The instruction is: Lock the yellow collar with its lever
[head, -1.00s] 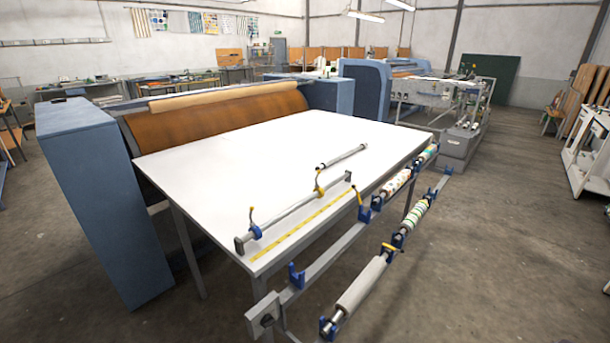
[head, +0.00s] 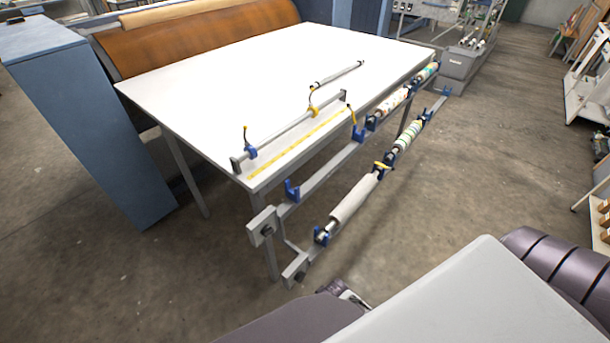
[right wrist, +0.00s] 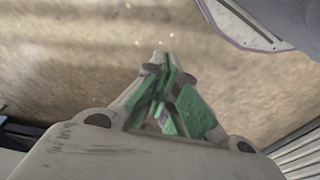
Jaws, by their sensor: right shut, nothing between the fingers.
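In the head view the yellow collar (head: 313,110) sits on a grey bar along the front of the white table. My left gripper does not show in the head view.
A yellow measuring strip (head: 295,145) runs along the white table (head: 230,85) before the bar. Racks with blue cradles hold a pale roll (head: 353,198) and patterned rolls in front. Floor (head: 480,170) to the right is clear.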

